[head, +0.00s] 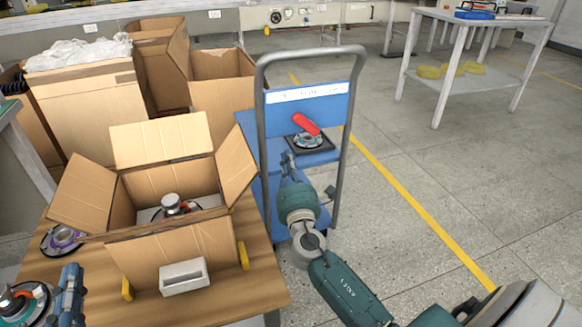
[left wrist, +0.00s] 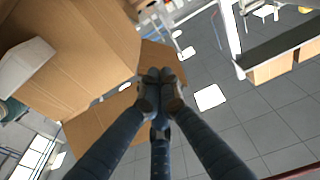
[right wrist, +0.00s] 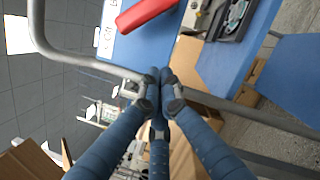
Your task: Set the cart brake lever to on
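The cart (head: 309,107) has a grey tube handle frame with a blue panel. Its red brake lever (head: 306,124) sits at the panel's lower edge, slanting down to the right. In the right wrist view the red lever (right wrist: 145,13) lies at the top, beside the white label. My right gripper (head: 288,158) is in front of the cart, below and left of the lever and apart from it. Its fingertips (right wrist: 159,78) are together with nothing between them. My left gripper (head: 70,272) is at the table's left front; its fingertips (left wrist: 160,77) are together and empty.
A wooden table (head: 258,283) holds an open cardboard box (head: 178,254) with a part inside. More boxes (head: 90,110) stand at left.

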